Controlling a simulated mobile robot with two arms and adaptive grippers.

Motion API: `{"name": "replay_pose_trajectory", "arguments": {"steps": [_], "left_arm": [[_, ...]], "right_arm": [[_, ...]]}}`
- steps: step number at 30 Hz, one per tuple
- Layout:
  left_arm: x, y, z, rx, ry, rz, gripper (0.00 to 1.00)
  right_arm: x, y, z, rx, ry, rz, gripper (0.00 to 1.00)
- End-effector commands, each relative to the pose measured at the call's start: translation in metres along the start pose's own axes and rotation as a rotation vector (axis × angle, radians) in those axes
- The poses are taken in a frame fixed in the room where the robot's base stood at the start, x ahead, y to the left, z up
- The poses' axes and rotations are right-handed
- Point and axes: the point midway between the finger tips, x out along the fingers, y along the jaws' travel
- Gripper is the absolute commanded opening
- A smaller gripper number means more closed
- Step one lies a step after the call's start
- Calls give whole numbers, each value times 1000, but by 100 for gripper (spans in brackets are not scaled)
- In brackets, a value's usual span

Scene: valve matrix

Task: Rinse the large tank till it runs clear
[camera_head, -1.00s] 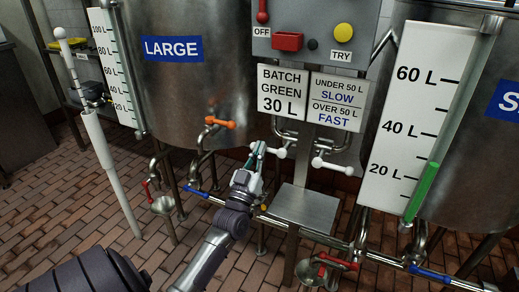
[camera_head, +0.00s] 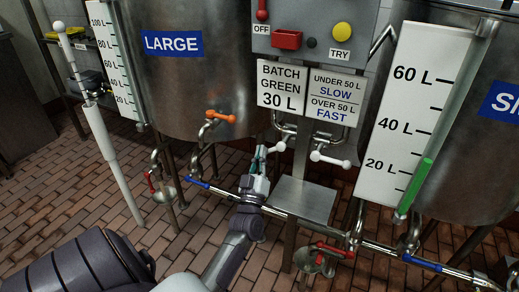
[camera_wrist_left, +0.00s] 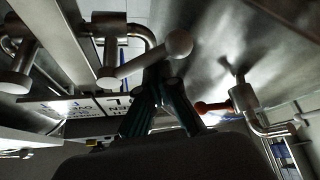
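The large tank (camera_head: 190,95) stands at left, with an orange-handled valve (camera_head: 220,116) on its front. My left gripper (camera_head: 260,153) is just left of a white valve handle (camera_head: 277,152) below the green batch sign. Its teal fingertips look slightly apart. In the left wrist view, the fingers (camera_wrist_left: 163,88) reach up close to a white ball-ended handle (camera_wrist_left: 145,60); whether they touch it is unclear. Another white handle (camera_head: 330,160) is to the right. The large gauge (camera_head: 113,65) shows no clear coloured level. My right gripper is out of view.
The small tank's gauge (camera_head: 415,105) shows green to roughly 20 L. A metal stand (camera_head: 303,200) is right of my gripper. Blue (camera_head: 197,183) and red (camera_head: 335,251) valve handles sit on the low pipes. A control box (camera_head: 315,30) hangs above.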

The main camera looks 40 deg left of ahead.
Motion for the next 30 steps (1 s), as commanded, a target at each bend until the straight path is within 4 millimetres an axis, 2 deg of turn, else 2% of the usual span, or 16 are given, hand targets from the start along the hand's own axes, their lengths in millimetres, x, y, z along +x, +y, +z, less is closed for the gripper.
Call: {"name": "replay_pose_trajectory", "arguments": {"steps": [9, 30], "left_arm": [[-5, 1, 9, 2, -10, 0, 0], [-7, 1, 13, 2, -18, 0, 0]], "right_arm": [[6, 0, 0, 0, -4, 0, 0], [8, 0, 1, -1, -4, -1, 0]]}}
